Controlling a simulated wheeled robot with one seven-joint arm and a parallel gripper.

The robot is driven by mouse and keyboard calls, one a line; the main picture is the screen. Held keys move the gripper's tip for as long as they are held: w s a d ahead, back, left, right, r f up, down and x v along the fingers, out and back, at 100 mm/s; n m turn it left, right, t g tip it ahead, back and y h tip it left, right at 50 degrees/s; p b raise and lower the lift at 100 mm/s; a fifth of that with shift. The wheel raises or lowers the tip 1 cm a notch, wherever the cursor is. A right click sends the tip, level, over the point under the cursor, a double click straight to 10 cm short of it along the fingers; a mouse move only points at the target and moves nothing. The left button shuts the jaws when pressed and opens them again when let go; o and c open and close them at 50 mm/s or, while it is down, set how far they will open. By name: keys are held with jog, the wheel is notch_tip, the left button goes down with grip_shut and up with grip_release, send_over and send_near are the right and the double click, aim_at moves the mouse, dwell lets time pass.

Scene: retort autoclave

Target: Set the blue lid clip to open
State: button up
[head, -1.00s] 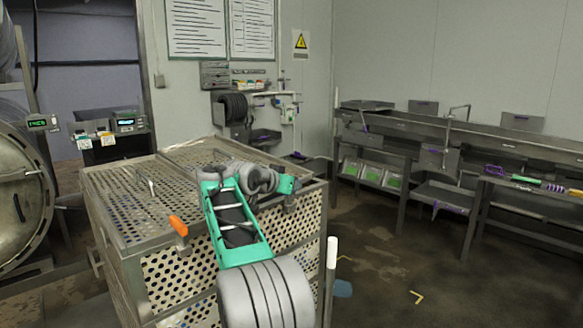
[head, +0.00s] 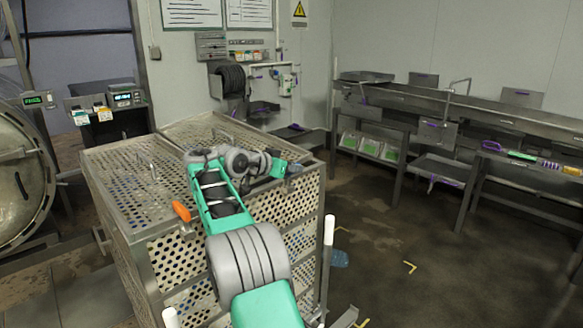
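A perforated metal crate (head: 127,191) with a two-part perforated lid (head: 170,160) stands in front of me. An orange clip (head: 181,211) sits at the lid's front edge, left of my arm. I cannot make out a blue lid clip; it may be hidden behind my arm or gripper. My green and grey arm reaches over the crate's front. My gripper (head: 293,170) is small and dark at the arm's far end, by the crate's front right top edge. Its fingers are too small to tell open from shut, or whether they touch anything.
A round metal door (head: 22,190) stands at the left, with small display boxes (head: 124,98) behind the crate. A long metal bench (head: 440,105) runs along the right wall. The floor between crate and bench is mostly clear, with a bluish patch (head: 339,258) near the crate.

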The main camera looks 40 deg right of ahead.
jog(key=shift+o, duration=1.4)
jog(key=shift+a, duration=0.1)
jog(key=b+v, duration=0.2)
jog(key=v, duration=0.5)
jog(key=shift+a+r, duration=0.15)
jog(key=shift+a, duration=0.2)
